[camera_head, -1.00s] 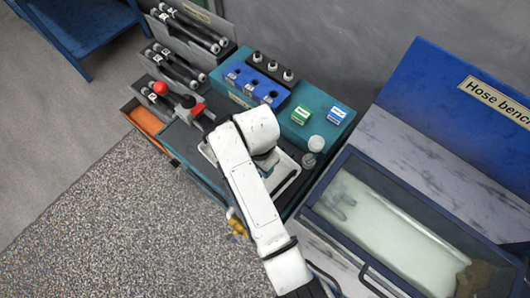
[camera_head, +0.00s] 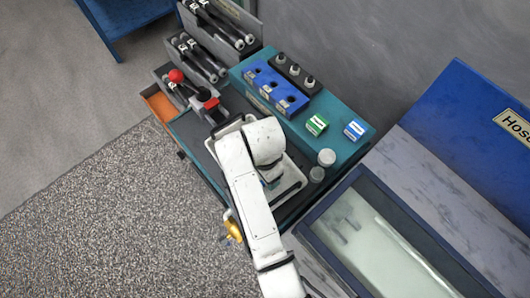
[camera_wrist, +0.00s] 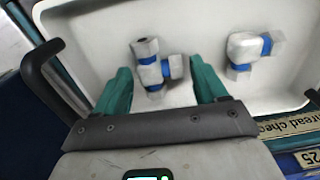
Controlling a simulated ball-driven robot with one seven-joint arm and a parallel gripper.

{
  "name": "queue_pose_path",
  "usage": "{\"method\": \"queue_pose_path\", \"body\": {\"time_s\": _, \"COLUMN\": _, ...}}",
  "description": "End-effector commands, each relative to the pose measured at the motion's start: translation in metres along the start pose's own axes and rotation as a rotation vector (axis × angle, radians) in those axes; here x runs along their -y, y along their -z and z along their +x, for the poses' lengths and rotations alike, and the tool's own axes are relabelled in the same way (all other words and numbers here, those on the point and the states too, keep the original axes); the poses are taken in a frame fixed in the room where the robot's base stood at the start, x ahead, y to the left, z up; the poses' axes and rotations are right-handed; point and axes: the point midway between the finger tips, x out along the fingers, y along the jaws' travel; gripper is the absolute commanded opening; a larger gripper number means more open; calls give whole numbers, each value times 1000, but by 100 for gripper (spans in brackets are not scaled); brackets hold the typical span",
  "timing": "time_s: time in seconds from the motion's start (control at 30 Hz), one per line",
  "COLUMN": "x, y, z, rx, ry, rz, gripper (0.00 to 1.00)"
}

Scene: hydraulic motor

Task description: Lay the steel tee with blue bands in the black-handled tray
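The white tray with black handles (camera_wrist: 88,45) fills most of the wrist view. The steel tee with blue bands (camera_wrist: 152,67) lies on the tray floor there. My gripper (camera_wrist: 160,78) has its two teal fingers apart, one on each side of the tee, with gaps showing on both sides. A steel elbow with blue bands (camera_wrist: 242,47) lies to the right in the same tray.
Beside the tray are a red-topped lever valve (camera_head: 206,103), a blue block (camera_head: 275,88), a green box (camera_head: 316,124) and a blue-and-white box (camera_head: 354,130). Pale cylinders (camera_head: 326,158) stand close to its right. A glass-topped case (camera_head: 365,235) is farther right.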

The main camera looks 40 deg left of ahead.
Motion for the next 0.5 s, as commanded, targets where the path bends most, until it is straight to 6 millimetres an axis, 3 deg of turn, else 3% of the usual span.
{"method": "queue_pose_path", "body": {"time_s": 0.33, "x": 0, "y": 0, "z": -2, "rx": 0, "ry": 1, "rz": 0, "gripper": 79}}
{"method": "queue_pose_path", "body": {"time_s": 0.5, "x": 1, "y": 0, "z": -18, "rx": -1, "ry": 4, "rz": 0, "gripper": 79}}
